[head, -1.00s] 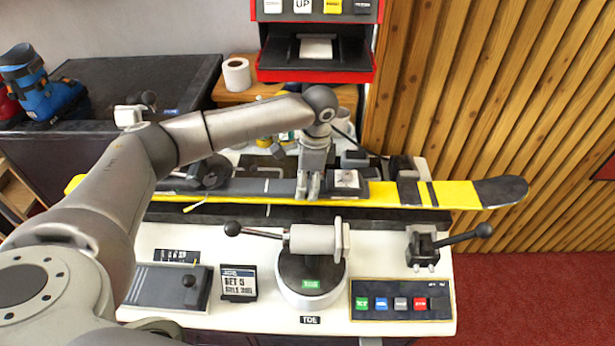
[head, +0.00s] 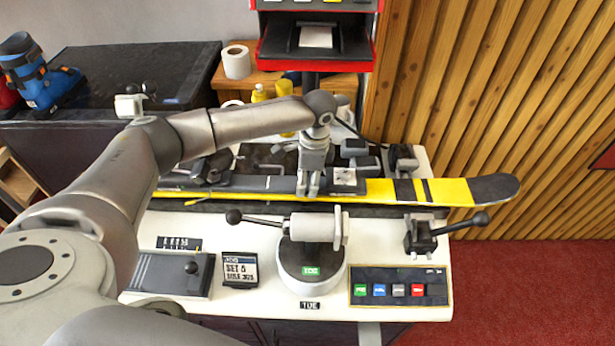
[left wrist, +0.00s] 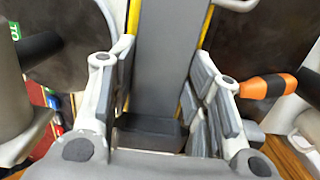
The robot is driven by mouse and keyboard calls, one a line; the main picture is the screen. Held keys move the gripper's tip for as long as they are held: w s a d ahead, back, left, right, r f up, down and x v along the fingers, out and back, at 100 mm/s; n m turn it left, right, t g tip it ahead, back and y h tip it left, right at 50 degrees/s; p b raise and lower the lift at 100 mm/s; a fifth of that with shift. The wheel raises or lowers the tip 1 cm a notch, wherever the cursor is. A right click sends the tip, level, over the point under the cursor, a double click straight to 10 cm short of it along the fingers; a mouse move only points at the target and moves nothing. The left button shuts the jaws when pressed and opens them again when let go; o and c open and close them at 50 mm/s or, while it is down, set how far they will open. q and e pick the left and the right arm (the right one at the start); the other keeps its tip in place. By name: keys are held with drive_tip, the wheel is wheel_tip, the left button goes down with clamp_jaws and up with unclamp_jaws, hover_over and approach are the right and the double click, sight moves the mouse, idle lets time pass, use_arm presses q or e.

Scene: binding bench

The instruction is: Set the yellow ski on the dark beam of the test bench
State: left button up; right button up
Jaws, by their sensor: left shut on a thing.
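The long yellow ski (head: 448,192) lies crosswise in the head view, with black bands and a dark tip at the right. My left gripper (head: 308,188) is shut on its dark middle part from above, beside a binding piece. In the left wrist view the ski (left wrist: 165,60) runs between the fingers (left wrist: 160,110), grey with yellow edges. The dark beam (head: 385,212) of the test bench shows as a strip along the ski's near side. I cannot tell whether the ski touches it. My arm hides the ski's left end. My right gripper is out of view.
The white bench top (head: 235,232) carries a round toe unit with a lever (head: 312,262), a button panel (head: 400,287) and a lever clamp (head: 420,235). An orange-handled tool (left wrist: 265,87) lies by the gripper. A slatted wooden wall (head: 480,100) stands behind the ski's right end.

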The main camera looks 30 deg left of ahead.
use_arm(q)
drive_tip(key=o, duration=1.5)
drive_tip(key=shift+c, duration=0.2)
drive_tip(key=shift+s, duration=0.1)
drive_tip(key=shift+r, duration=0.1)
wheel_tip(320, 180, up, 13)
drive_tip(key=d+b, duration=0.1)
drive_tip(key=b, duration=0.2)
drive_tip(key=shift+w, duration=0.35)
drive_tip(key=shift+d, duration=0.1)
